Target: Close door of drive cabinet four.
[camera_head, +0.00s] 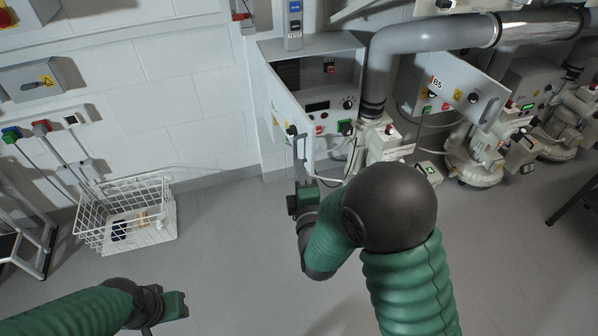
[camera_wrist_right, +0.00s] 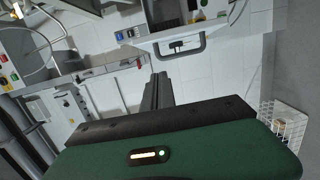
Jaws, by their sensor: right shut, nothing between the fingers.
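A grey cabinet (camera_head: 333,82) stands open left of the one marked B5; I cannot read its own number. That view also shows a grey handle (camera_wrist_right: 180,47) beyond the fingers. My left gripper (camera_head: 176,305) is low at the left, far from the door; its finger opening is unclear.
The B5 cabinet (camera_head: 450,85) also has its door open. A thick grey pipe (camera_head: 420,42) runs beside the open cabinet. A white wire basket (camera_head: 125,212) stands on the floor at the left. The floor between basket and door is clear.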

